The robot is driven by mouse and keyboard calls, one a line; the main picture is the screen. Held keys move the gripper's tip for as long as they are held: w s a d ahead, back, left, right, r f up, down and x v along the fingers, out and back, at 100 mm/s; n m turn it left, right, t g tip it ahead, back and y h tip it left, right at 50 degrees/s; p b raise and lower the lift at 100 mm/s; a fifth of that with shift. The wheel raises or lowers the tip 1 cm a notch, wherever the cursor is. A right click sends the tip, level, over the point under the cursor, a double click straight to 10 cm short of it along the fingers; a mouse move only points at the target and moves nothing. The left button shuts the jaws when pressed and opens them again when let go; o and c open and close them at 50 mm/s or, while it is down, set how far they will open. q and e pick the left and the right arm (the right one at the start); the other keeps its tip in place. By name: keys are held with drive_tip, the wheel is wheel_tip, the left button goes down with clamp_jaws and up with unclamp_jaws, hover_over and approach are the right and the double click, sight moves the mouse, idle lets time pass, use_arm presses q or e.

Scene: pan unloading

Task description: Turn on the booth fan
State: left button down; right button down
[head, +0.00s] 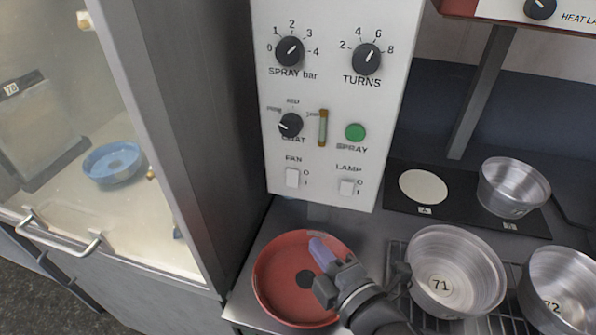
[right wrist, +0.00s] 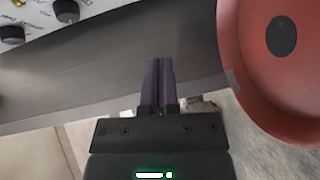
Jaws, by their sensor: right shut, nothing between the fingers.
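The white FAN switch (head: 292,178) is at the lower left of the light control panel (head: 333,110), with 0 marked above I beside it. I cannot tell which way its rocker is set. My right gripper (head: 320,250) is below the panel, over the red pan, apart from the switch. Its purple fingers are together and empty, as the right wrist view also shows (right wrist: 158,75). The FAN switch does not show clearly in the right wrist view. My left gripper is not in view.
The LAMP switch (head: 346,187) sits right of the FAN switch; the green SPRAY button (head: 355,132) and knobs are above. The red pan (head: 268,278) lies under my gripper. Metal pans (head: 455,272) stand right on a rack. The glazed booth (head: 75,120) with a blue pan (head: 112,162) is left.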

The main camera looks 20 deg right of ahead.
drive_tip(key=shift+w+d+r, duration=0.1)
drive_tip(key=shift+w+r, duration=0.05)
drive_tip(key=shift+w, duration=0.1)
drive_tip(key=shift+s, duration=0.1)
drive_tip(key=b, duration=0.1)
approach(286, 186)
drive_tip(key=w+a, duration=0.3)
drive_tip(key=shift+w+d+f+b, duration=0.2)
drive_tip(key=shift+w+d, duration=0.25)
drive_tip(key=shift+w, duration=0.35)
drive_tip(key=shift+w+d+f+b, duration=0.2)
drive_tip(key=shift+w+d, duration=0.25)
drive_tip(key=shift+w, duration=0.4)
